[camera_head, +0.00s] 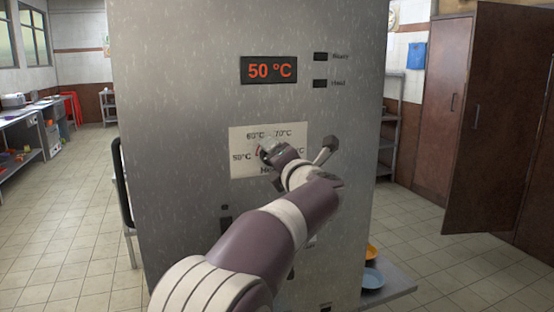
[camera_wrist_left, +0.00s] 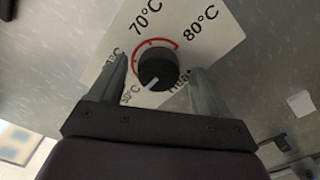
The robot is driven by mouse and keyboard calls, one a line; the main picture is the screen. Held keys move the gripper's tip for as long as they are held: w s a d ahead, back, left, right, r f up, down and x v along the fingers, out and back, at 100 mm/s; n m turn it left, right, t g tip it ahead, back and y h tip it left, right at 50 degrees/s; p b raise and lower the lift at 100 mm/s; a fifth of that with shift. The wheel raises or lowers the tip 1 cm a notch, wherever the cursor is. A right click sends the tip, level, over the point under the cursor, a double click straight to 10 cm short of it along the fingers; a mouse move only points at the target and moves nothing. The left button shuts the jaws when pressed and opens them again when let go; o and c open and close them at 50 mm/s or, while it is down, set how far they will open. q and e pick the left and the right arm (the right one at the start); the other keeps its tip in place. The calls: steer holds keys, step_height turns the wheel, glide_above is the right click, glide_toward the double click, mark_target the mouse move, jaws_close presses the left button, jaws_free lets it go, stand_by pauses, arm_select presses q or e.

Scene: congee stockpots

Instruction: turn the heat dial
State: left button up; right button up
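The black heat dial (camera_wrist_left: 158,69) sits on a white label plate on the steel front panel. Its white pointer line faces the 50°C mark, and a red arc curves around it. My left gripper (camera_wrist_left: 159,72) is open, with one finger on each side of the dial and a visible gap to both. In the head view my left gripper (camera_head: 268,150) is at the label plate (camera_head: 242,138) and mostly hides the dial. The red display (camera_head: 269,70) above reads 50 °C. My right gripper is not in view.
Two small dark indicators (camera_head: 320,57) sit right of the display. A shelf at the lower right holds a yellow plate (camera_head: 372,252) and a blue plate (camera_head: 372,279). A brown cabinet with an open door (camera_head: 490,115) stands at the right. The tiled floor (camera_head: 65,225) at left is mostly clear.

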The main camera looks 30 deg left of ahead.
arm_select(q)
steer(key=shift+d, duration=0.1)
steer(key=v, duration=1.2)
steer(key=shift+s+d+b, duration=0.15)
steer(key=shift+s+b, duration=0.15)
steer(key=shift+b, duration=0.15)
